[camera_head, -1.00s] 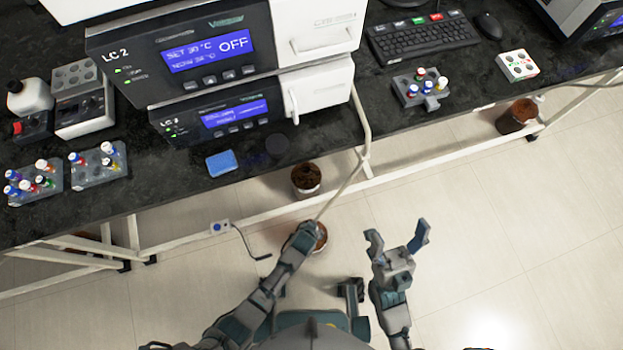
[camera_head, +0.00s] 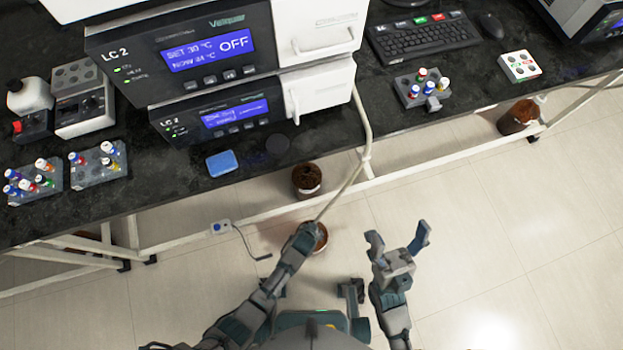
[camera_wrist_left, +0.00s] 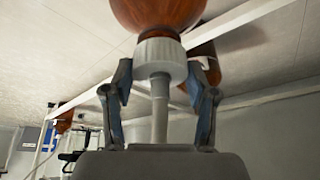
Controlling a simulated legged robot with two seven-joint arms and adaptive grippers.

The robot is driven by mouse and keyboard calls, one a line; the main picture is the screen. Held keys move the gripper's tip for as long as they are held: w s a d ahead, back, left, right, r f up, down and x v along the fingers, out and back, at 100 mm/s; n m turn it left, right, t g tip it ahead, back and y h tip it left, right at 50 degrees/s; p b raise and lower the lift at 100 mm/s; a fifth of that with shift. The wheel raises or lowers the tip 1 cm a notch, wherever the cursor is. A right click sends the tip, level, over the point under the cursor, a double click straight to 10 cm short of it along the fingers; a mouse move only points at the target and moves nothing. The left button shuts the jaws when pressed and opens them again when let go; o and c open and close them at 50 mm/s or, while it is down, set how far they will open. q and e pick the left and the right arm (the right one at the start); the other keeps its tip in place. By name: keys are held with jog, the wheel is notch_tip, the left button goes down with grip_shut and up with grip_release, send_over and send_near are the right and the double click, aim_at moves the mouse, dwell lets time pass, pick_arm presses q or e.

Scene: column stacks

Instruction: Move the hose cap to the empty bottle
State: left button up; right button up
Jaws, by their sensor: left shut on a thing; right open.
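My left gripper (camera_head: 308,232) is shut on the white hose cap (camera_wrist_left: 160,55), with one finger on each side of it in the left wrist view. The cap is at the neck of a brown bottle (camera_wrist_left: 158,14); I cannot tell whether it is seated. The tube (camera_wrist_left: 160,112) runs from the cap between the fingers. In the head view the gripper mostly hides a brown bottle (camera_head: 321,238) under it. An open-topped brown bottle (camera_head: 307,181) stands near the bench edge. My right gripper (camera_head: 398,247) is open and empty. I cannot tell which bottle is empty.
The hose (camera_head: 347,182) hangs from the black bench (camera_head: 180,205) to my left gripper. Another brown bottle (camera_head: 517,117) stands at the right by the bench frame. Vial racks (camera_head: 98,163), a blue sponge (camera_head: 221,163) and instruments stand on the bench. The floor at the right is clear.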

pick_arm(q)
jog(key=shift+f, duration=0.35)
dwell(0.4)
jog(key=o, duration=1.2)
jog(key=v, duration=1.2)
